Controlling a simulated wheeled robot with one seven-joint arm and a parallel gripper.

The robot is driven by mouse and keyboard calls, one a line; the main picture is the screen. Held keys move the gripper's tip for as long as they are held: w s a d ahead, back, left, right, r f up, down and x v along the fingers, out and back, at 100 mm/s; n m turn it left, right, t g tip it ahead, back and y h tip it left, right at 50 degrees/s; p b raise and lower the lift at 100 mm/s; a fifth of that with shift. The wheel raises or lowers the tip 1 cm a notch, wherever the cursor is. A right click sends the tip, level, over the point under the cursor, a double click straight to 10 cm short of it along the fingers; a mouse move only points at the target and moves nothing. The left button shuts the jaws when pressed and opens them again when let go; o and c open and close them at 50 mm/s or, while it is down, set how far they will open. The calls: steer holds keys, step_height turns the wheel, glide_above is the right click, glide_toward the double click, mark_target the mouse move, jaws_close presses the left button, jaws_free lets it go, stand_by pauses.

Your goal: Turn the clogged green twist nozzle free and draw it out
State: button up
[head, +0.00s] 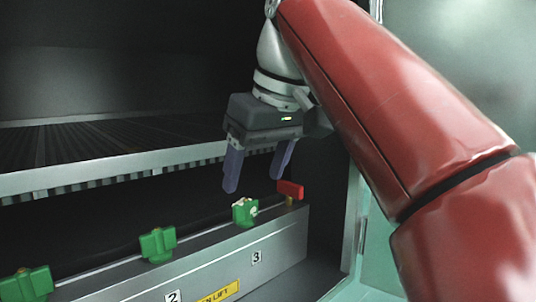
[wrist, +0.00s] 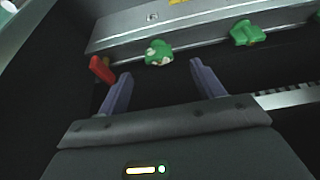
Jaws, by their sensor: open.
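The clogged green twist nozzle (head: 245,211) has pale crust on it and sits on the metal rail near label 3. It also shows in the wrist view (wrist: 158,52), just beyond the fingertips and roughly between them in the picture. My gripper (head: 255,181) is open and empty, with its two purple fingers pointing down above the nozzle's level. In the wrist view my gripper (wrist: 160,71) has clear space between its fingers, and they appear apart from the nozzle.
A red handle (head: 290,189) stands close to the right of the clogged nozzle. Clean-looking green nozzles (head: 158,244) sit farther left along the metal rail (head: 200,270). A slatted grate (head: 120,165) lies above and behind. The cabinet's side wall is at right.

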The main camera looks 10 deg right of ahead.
mark_target(246, 202)
steer(key=b+x, duration=0.1)
steer(key=x, duration=0.1)
steer(key=b+x, duration=0.1)
steer(key=x, duration=0.4)
steer(key=shift+w+a+b, duration=0.1)
steer(key=shift+w+b, duration=0.3)
steer(key=c, duration=1.1)
steer(key=shift+o, duration=0.2)
steer(key=n+y+p, duration=0.1)
steer(key=n, duration=0.2)
steer(key=shift+r+n+g, duration=0.1)
steer(key=shift+n+g, duration=0.2)
steer(key=shift+g, duration=0.1)
steer(key=n+g+p, duration=0.1)
steer(key=n, duration=0.2)
steer(key=shift+y, duration=0.3)
